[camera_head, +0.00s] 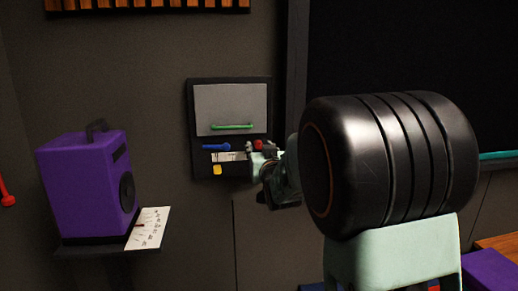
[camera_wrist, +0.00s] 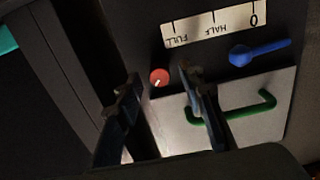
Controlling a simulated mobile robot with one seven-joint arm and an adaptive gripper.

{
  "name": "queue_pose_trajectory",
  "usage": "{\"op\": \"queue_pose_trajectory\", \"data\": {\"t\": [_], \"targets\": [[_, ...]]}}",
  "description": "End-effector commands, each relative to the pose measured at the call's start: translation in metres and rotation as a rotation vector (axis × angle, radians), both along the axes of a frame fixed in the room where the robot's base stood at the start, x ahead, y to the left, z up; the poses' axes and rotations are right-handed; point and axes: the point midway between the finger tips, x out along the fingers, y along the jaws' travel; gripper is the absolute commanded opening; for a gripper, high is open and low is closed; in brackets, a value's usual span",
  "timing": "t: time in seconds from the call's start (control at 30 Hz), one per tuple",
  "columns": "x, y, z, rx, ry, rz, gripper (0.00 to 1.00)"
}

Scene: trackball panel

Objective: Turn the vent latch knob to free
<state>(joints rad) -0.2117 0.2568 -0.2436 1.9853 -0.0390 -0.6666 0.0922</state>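A small round red knob (camera_head: 258,145) sits on the dark wall panel (camera_head: 196,122). It also shows in the wrist view (camera_wrist: 159,77), with a short white mark on its face. No lettering naming the vent latch is readable, so I cannot confirm that it is that knob. My gripper (camera_wrist: 157,84) is open in the wrist view, with a finger on each side of the line to the red knob. The gap between the fingers looks empty, and contact with the knob cannot be told. In the head view my gripper (camera_head: 258,160) is at the panel's lower right.
A blue lever (camera_wrist: 258,53), a FULL/HALF/0 label (camera_wrist: 213,25) and a green handle (camera_wrist: 250,108) on a grey plate (camera_wrist: 275,122) are close to the knob. A yellow piece (camera_head: 217,170) is low on the panel. A purple speaker-like box (camera_head: 80,185) stands on a shelf at left.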

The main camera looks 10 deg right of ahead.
Motion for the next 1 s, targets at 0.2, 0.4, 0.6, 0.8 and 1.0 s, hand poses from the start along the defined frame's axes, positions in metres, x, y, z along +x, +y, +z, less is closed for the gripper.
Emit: {"op": "queue_pose_trajectory", "data": {"t": [0.2, 0.4, 0.6, 0.8, 1.0], "targets": [[-0.0002, -0.0001, -0.0002, 0.000, 0.000, 0.000, 0.31], [-0.0003, 0.0000, -0.0002, 0.000, 0.001, 0.000, 0.09], [-0.0004, 0.0000, -0.0003, -0.001, 0.001, 0.000, 0.00], [-0.0004, 0.0000, -0.0015, -0.023, 0.000, 0.000, 0.00], [-0.0006, 0.0001, -0.0033, -0.113, -0.001, 0.000, 0.00]]}}
